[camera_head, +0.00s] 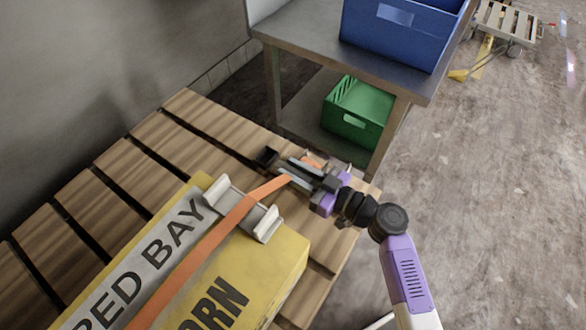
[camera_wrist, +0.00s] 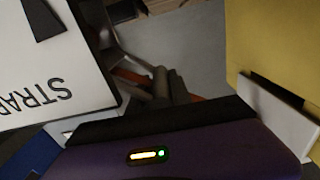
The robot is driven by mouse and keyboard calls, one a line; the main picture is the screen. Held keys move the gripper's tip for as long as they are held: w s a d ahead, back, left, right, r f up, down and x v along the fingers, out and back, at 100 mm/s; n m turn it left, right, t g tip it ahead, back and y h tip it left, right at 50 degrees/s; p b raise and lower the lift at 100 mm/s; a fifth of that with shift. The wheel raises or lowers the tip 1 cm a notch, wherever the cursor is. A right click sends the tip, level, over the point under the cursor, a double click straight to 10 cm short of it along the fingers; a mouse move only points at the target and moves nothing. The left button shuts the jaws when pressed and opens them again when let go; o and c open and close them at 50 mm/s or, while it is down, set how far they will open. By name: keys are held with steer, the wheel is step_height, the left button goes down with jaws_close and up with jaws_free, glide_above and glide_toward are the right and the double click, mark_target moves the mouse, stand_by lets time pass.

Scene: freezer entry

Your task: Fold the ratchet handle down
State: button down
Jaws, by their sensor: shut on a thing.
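The ratchet sits at the far end of the orange strap (camera_head: 205,245), over the pallet planks beyond the yellow carton; my gripper hides most of it. A black end piece, apparently the ratchet handle's grip (camera_head: 265,157), shows just beyond my fingertips. My gripper (camera_head: 288,169) is shut on the ratchet handle, reaching in from the right. In the wrist view, dark rounded parts (camera_wrist: 165,88) and a bit of orange show beyond my purple gripper body; the fingertips are not clear there. The handle's exact angle cannot be told.
The yellow carton (camera_head: 270,262) lies on the wooden pallet (camera_head: 130,170), with a white corner protector (camera_head: 268,222) under the strap. A metal table (camera_head: 345,62) stands close behind, with a blue crate (camera_head: 400,40) on top and a green crate (camera_head: 358,115) below.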

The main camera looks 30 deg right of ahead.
steer(key=shift+w+d+r, duration=0.1)
steer(key=shift+d, duration=0.1)
steer(key=w+d+r+m, duration=0.1)
steer(key=d+m, duration=0.1)
steer(key=m, duration=0.1)
steer(key=w+d+r+m+b, duration=0.1)
steer(key=d+m, duration=0.1)
steer(key=m, duration=0.1)
steer(key=w+d+r+m, duration=0.1)
steer(key=w+d+m, duration=0.1)
steer(key=shift+d+m, duration=0.4)
steer(key=w+d+f+m+b, duration=0.4)
steer(key=d+m, duration=0.3)
steer(key=m, duration=0.2)
steer(key=shift+w+d+f+m, duration=0.2)
steer(key=shift+d+f+m, duration=0.15)
steer(key=shift+f, duration=0.6)
steer(key=c, duration=1.3)
jaws_free()
steer(key=shift+c, duration=0.2)
steer(key=shift+o, duration=0.4)
steer(key=shift+w+d+r, duration=0.1)
steer(key=shift+r, duration=0.15)
